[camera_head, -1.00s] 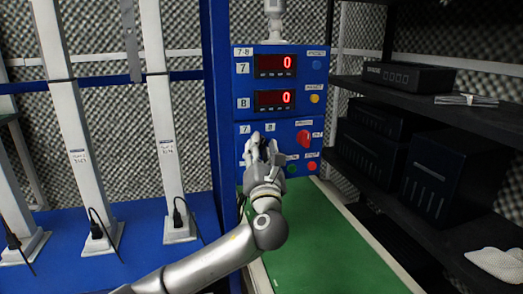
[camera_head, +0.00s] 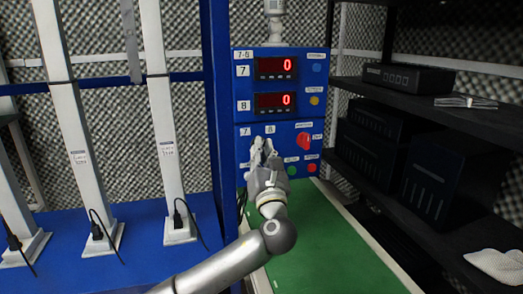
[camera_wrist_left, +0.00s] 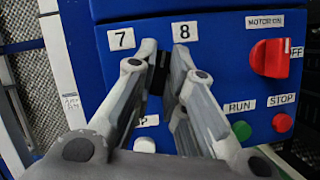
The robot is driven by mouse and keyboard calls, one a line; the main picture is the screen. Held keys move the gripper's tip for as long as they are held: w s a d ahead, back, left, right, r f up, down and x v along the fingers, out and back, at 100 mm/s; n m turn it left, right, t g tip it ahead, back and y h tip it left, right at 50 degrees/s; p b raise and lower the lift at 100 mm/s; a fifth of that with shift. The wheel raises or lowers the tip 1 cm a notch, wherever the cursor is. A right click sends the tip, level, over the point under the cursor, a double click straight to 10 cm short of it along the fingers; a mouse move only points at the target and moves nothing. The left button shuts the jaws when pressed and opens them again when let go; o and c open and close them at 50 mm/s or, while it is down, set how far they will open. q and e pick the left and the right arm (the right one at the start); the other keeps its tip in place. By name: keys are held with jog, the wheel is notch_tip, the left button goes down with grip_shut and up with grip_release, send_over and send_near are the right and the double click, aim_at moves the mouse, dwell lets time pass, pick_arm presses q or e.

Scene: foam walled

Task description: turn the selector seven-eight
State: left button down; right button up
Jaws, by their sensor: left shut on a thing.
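The selector seven-eight is a small dark knob (camera_wrist_left: 157,80) below and between the labels 7 and 8 on the blue control panel (camera_head: 240,165). In the wrist view my left gripper (camera_wrist_left: 164,62) is shut on it, one finger on each side. The fingers hide most of the knob, so its exact angle is hard to tell. In the head view the left gripper (camera_head: 262,149) is at the panel's lower left and covers the selector. My right gripper is not in view.
A red rotary switch (camera_wrist_left: 270,58), a green RUN button (camera_wrist_left: 241,130) and a red STOP button (camera_wrist_left: 282,122) lie right of the gripper. Two red displays, the upper one (camera_head: 276,68), read 0. A green surface (camera_head: 320,245) lies below; black shelves (camera_head: 430,110) stand right.

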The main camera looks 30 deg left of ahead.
pick_arm(q)
jog(key=shift+w+d+n+g+y+p, duration=0.15)
jog(key=shift+n+g+y, duration=0.7)
jog(key=shift+n, duration=1.45)
jog(key=shift+s+a+n+g+y+p, duration=0.15)
jog(key=shift+n+g+y, duration=0.7)
jog(key=shift+n, duration=1.45)
jog(key=shift+w+d+n+g+y+p, duration=0.15)
jog(key=shift+n+g+y, duration=0.25)
jog(key=shift+n+g, duration=1.35)
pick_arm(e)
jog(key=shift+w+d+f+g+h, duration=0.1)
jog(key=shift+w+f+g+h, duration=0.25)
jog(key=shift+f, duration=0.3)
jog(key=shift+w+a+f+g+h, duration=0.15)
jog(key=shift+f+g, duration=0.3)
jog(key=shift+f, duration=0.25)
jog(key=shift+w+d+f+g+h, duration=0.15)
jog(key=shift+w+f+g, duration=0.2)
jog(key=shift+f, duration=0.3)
pick_arm(q)
jog(key=shift+n+t, duration=0.55)
jog(key=shift+n, duration=0.3)
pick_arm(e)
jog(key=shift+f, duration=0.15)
pick_arm(q)
jog(key=c, duration=1.5)
grip_release()
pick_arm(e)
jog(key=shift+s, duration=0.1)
